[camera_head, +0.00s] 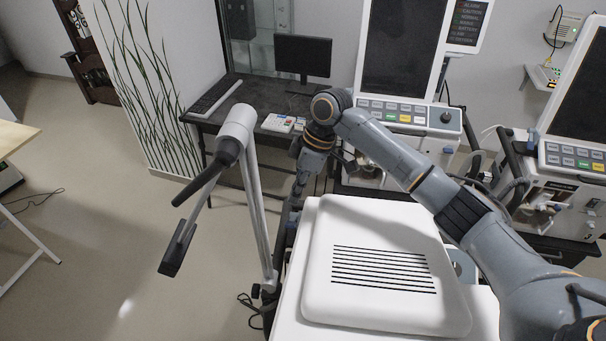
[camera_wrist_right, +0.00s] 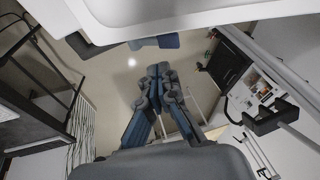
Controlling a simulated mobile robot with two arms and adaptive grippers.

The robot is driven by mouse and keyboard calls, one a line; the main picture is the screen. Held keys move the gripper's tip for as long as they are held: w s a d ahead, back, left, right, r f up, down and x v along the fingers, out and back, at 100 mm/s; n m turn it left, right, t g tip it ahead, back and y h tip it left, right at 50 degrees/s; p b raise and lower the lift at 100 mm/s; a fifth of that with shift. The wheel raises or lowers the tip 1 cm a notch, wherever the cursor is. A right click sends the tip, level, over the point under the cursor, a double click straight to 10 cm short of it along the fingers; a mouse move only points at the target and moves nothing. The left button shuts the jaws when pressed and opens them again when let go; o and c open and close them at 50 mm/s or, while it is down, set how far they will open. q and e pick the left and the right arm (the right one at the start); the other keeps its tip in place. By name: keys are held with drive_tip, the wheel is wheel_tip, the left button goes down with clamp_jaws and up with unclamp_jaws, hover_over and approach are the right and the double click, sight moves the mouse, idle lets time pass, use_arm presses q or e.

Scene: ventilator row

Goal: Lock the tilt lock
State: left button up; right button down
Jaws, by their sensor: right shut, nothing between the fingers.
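My right gripper (camera_head: 295,197) points down beside the left edge of a white machine with a rounded white top (camera_head: 365,215). In the right wrist view its fingers (camera_wrist_right: 158,75) are shut together with nothing between them. A white jointed arm (camera_head: 254,195) with a dark joint (camera_head: 228,152) and black end pieces (camera_head: 178,250) stands just left of the machine. A small black knob (camera_head: 256,290) sits low beside this arm. I cannot tell for sure which part is the tilt lock. My left gripper is not in view.
A dark desk (camera_head: 255,118) with a monitor (camera_head: 303,56) and a keyboard (camera_head: 216,95) stands behind. Ventilators with screens (camera_head: 402,50) stand at the back and right. The floor (camera_head: 110,240) to the left is mostly clear.

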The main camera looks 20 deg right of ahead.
sight(289, 223)
drive_tip(key=f, duration=0.1)
drive_tip(key=s+a+f, duration=0.1)
drive_tip(key=f, duration=0.2)
drive_tip(key=shift+s+a, duration=0.15)
drive_tip(key=shift+s, duration=0.2)
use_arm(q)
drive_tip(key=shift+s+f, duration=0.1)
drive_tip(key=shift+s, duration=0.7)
use_arm(e)
drive_tip(key=shift+s+f, duration=0.15)
drive_tip(key=shift+f, duration=0.05)
drive_tip(key=shift+s+a+f, duration=0.2)
drive_tip(key=shift+s+f, duration=0.15)
drive_tip(key=shift+s, duration=0.05)
drive_tip(key=shift+r, duration=0.1)
drive_tip(key=shift+w, duration=0.15)
drive_tip(key=shift+w+d+r, duration=0.3)
drive_tip(key=shift+w+r, duration=0.05)
drive_tip(key=shift+w, duration=0.15)
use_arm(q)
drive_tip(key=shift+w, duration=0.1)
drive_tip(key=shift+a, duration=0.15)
use_arm(e)
drive_tip(key=shift+r, duration=0.15)
